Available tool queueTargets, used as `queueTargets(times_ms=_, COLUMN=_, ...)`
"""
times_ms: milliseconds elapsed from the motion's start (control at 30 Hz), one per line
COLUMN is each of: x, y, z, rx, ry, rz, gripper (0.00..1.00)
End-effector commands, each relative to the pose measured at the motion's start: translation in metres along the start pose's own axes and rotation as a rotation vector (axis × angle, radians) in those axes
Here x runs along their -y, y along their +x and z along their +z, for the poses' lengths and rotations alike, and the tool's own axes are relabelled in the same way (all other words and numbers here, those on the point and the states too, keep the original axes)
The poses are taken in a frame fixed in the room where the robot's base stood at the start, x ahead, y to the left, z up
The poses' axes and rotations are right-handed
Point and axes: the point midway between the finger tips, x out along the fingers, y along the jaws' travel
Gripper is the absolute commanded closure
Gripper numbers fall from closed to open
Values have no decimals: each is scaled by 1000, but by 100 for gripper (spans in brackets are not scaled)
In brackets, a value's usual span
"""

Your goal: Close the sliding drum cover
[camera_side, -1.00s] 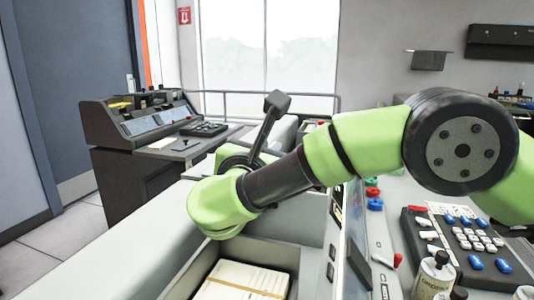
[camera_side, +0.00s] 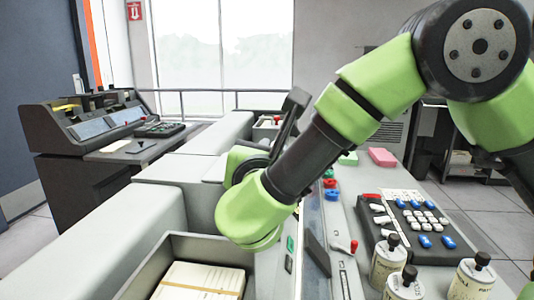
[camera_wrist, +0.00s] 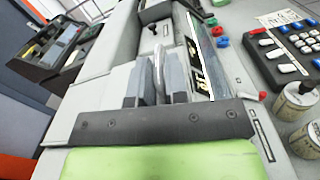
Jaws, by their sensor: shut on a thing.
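My gripper (camera_wrist: 158,85) is shut on a pale metal handle (camera_wrist: 158,62), which stands between its two grey fingers in the wrist view. The handle is on the light grey top of the machine, apparently on the drum cover (camera_wrist: 122,82); the cover's exact edges are hard to tell. Beyond the handle is an open recess (camera_wrist: 155,12) with dark parts inside. In the side view my green wrist hides the fingers and the handle. The recess (camera_side: 268,121) shows there behind my arm.
A card tray (camera_side: 150,275) holding a stack of banded cards (camera_side: 200,281) is in front of my wrist. To the right are a keypad (camera_side: 410,222) with blue and white keys and several bottles (camera_side: 388,258). A dark console (camera_side: 75,135) stands at the left.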

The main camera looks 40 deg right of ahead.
Motion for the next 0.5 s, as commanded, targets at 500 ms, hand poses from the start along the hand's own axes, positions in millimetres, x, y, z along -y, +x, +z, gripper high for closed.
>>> queueTargets(times_ms=500, x=2, y=-4, z=1, rx=1, ry=7, rz=-11, gripper=64)
